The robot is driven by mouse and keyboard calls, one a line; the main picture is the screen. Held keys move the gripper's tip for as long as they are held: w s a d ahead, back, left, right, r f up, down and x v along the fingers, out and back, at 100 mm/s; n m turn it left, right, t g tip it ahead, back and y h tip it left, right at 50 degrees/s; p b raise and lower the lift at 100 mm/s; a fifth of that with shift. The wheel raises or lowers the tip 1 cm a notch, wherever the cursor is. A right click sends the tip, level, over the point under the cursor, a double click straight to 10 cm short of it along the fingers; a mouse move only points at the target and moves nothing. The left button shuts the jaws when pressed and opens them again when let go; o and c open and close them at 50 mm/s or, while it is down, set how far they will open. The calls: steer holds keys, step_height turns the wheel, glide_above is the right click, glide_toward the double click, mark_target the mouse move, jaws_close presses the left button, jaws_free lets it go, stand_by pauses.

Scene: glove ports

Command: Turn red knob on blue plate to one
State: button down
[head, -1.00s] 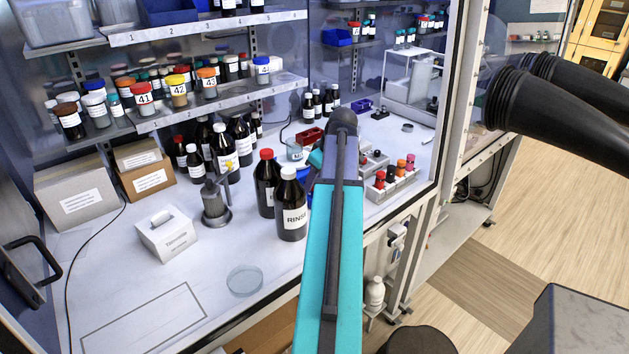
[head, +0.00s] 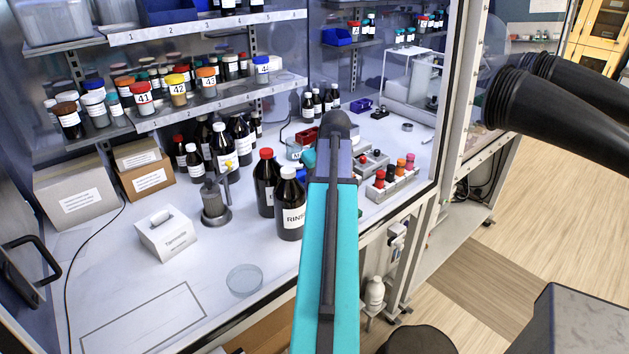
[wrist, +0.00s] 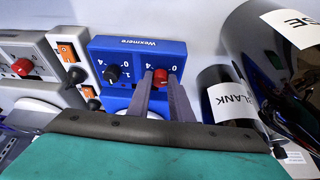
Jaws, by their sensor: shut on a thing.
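In the wrist view a blue plate (wrist: 137,49) marked "Wexmere" carries a black knob (wrist: 112,73) on the left and a red knob (wrist: 160,79) on the right. Printed numbers stand beside both knobs, partly hidden by knobs and fingers. My gripper (wrist: 161,81) has its two grey fingers on either side of the red knob and is shut on it. I cannot read the knob's pointer against the marks.
A grey unit (wrist: 22,67) with another red knob and a strip with orange switches (wrist: 66,51) stand left of the plate. Close on the right are a bottle marked "BLANK" (wrist: 233,100) and a large dark bottle (wrist: 258,45). The RINSE bottle (head: 290,218) stands left of my arm.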

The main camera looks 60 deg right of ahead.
steer(key=m+h, duration=0.1)
steer(key=m, duration=0.3)
steer(key=shift+w+a+g, duration=0.1)
steer(key=shift+a+g, duration=0.05)
steer(key=shift+g, duration=0.25)
steer(key=shift+w+r+m+g+h+p, duration=0.1)
steer(key=shift+m+g+h+p, duration=0.45)
steer(key=shift+m, duration=1.85)
steer(key=shift+g, duration=0.25)
steer(key=c, duration=1.6)
jaws_free()
steer(key=shift+a+b, duration=0.1)
steer(key=shift+b, duration=0.2)
steer(key=shift+b+v, duration=1.4)
steer(key=shift+v, duration=5.45)
steer(key=shift+a, duration=0.1)
